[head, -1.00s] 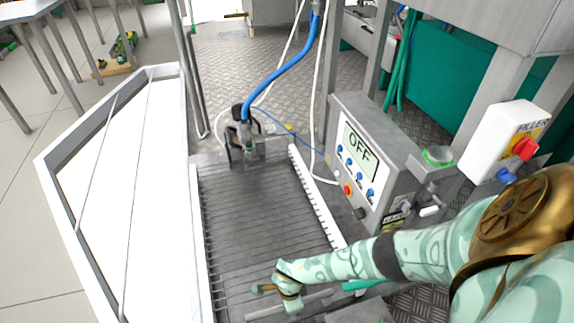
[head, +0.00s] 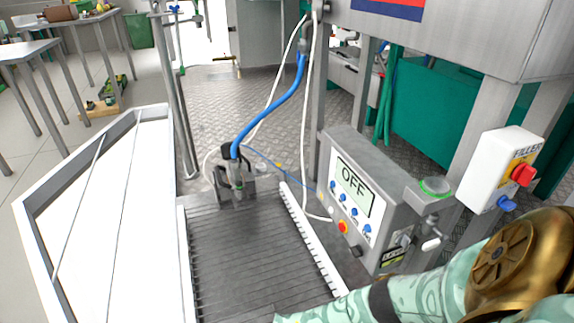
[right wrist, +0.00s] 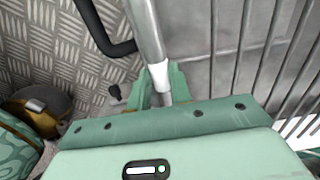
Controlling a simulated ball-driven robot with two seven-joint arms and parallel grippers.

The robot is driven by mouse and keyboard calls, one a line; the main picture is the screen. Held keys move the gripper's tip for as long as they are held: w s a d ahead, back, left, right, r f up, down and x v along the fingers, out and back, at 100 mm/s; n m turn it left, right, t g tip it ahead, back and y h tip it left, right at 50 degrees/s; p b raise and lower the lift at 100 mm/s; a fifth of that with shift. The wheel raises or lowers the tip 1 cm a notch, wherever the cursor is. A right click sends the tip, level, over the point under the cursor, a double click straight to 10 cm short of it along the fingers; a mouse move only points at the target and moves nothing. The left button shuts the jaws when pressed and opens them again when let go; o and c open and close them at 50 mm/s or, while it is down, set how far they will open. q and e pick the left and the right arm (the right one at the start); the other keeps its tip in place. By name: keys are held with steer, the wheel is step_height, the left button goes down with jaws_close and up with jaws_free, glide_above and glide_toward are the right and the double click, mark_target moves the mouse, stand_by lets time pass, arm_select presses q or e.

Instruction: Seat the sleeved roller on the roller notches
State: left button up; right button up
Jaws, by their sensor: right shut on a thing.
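My right gripper (right wrist: 161,78) is shut on a smooth metal rod, which looks like the sleeved roller (right wrist: 146,32). The rod runs up and away from between the fingers; its far end is out of frame. In the head view my right forearm comes in at bottom right, and its gripper is below the frame. A notched white rail (head: 313,240) runs along the right side of the grey slatted bed (head: 250,255). I cannot tell which notches take the roller. My left gripper is in neither current view.
The control box (head: 358,205) reading OFF stands right of the bed. The blue hose (head: 283,98) drops to a clamp-like fitting (head: 234,182) at the bed's far end. A white-topped frame (head: 140,230) lies left. A black bent bar (right wrist: 105,35) is beside the rod.

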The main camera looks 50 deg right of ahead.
arm_select(q)
steer(key=shift+w+a+f, duration=0.1)
steer(key=shift+a, duration=0.05)
arm_select(e)
steer(key=shift+f, duration=0.2)
steer(key=o, duration=1)
steer(key=shift+r, duration=0.1)
arm_select(q)
steer(key=s+a+f+m+g+y+p, duration=0.2)
steer(key=s+a+f+g+y+p, duration=0.15)
steer(key=s+a+p, duration=0.45)
steer(key=s+f+n+g+h+p, duration=0.1)
steer(key=s+f, duration=0.3)
steer(key=s, duration=0.4)
steer(key=s+f+n+g+h+p, duration=0.1)
steer(key=s+f+p, duration=0.1)
steer(key=s+f, duration=0.3)
steer(key=s, duration=0.3)
steer(key=shift+s+d+f, duration=0.2)
steer(key=shift+d, duration=0.1)
arm_select(e)
step_height(320, 180, up, 16)
steer(key=shift+r, duration=0.1)
arm_select(q)
steer(key=shift+g, duration=0.25)
